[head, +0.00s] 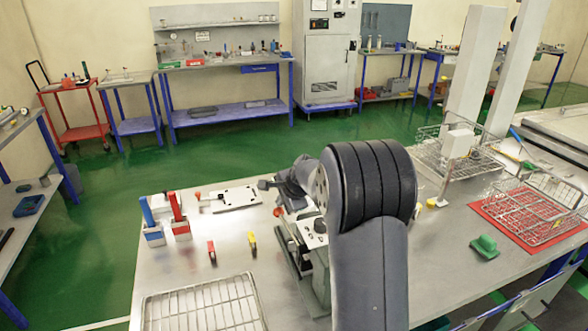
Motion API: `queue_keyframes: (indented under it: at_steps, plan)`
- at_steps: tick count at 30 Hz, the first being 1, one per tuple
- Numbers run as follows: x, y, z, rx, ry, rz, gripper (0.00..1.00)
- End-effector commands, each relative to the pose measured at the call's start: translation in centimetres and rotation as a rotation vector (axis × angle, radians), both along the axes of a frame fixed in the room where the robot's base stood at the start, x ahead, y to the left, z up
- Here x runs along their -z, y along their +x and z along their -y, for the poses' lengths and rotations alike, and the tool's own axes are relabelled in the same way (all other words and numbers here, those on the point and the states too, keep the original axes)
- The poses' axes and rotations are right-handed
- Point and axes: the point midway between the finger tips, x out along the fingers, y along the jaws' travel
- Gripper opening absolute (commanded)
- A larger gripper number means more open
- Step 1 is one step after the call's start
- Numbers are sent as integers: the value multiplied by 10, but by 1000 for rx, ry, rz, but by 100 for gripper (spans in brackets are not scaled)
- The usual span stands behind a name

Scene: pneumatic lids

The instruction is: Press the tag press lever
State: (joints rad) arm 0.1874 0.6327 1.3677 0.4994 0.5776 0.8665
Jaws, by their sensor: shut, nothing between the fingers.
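What looks like the tag press (312,232) stands on the steel bench just left of my big arm link. It has a pale top plate with dark knobs and a grey base, and my arm covers part of it. A small red knob (278,212) shows at its left edge; I cannot tell for sure that it is the lever's end. My gripper (266,184) is small and dark, shut and empty, above and behind the press. I cannot tell whether it touches anything.
A white plate fixture (232,198) lies left of the press. Blue (153,234) and red (180,229) handled holders stand at the left. A wire rack (205,305) lies in front. Wire baskets (530,210) and a green block (484,246) are at the right.

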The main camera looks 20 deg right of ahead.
Motion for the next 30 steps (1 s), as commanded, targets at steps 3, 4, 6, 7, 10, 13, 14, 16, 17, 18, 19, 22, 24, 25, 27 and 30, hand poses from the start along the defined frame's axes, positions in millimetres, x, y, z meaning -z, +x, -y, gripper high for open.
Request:
queue_keyframes:
  at_steps: [3,4,6,7,10,13,14,16,17,18,19,22,24,25,27,30]
  plan:
    - [9,-3,-1,-2,2,-19,0]
    - [9,-3,-1,-2,2,-19,0]
    - [10,-4,-1,-3,2,-21,0]
    - [10,-4,-1,-3,2,-21,0]
    - [9,-5,0,-3,2,-23,0]
    - [0,-6,1,-4,1,-20,0]
    - [-4,-7,2,-4,2,-20,0]
    - [-17,-8,4,-2,1,-14,0]
    - [-24,-9,5,-3,1,-12,0]
    - [-34,-10,6,-4,1,-9,0]
    - [-41,-12,7,-4,1,-7,0]
    - [-60,-6,11,-4,-2,2,0]
    - [-76,-2,14,-4,-1,2,0]
    - [-83,-1,15,-4,-2,3,0]
    - [-98,2,17,-4,-1,2,0]
    - [-115,5,19,-3,-1,2,0]
